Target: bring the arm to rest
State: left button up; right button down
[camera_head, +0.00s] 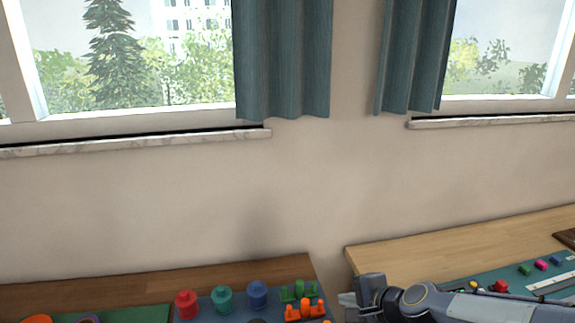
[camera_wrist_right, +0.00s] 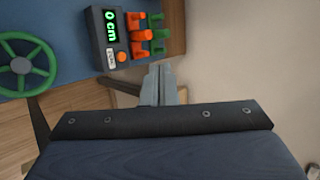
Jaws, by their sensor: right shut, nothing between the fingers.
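My right gripper (camera_head: 347,300) reaches in from the right at the bottom of the head view, over the gap between two tables. In the right wrist view its two fingers (camera_wrist_right: 160,88) are together with nothing between them. A dark device with a green "0 cm" display (camera_wrist_right: 111,28) lies beyond the fingertips in the wrist view. Orange and green clips (camera_wrist_right: 146,34) stand beside that display, and such clips (camera_head: 303,303) also show in the head view. The gripper appears apart from them. My left gripper is not in view.
Red (camera_head: 186,304), teal (camera_head: 222,298) and blue (camera_head: 257,294) spools stand on the left table (camera_head: 100,287). The right table (camera_head: 430,254) carries small coloured pieces (camera_head: 541,264) on a teal mat. A green handwheel (camera_wrist_right: 22,66) shows in the wrist view. The wall behind is bare below the windows.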

jog(key=s+d+r+n+g, duration=0.1)
jog(key=s+d+n, duration=0.2)
jog(key=s, duration=0.9)
jog(key=s+d+n+g+h, duration=0.1)
jog(key=s+d+n, duration=0.3)
jog(key=s+n, duration=0.5)
jog(key=s, duration=0.2)
jog(key=shift+s+r+n+g, duration=0.35)
jog(key=shift+r+n+g, duration=0.05)
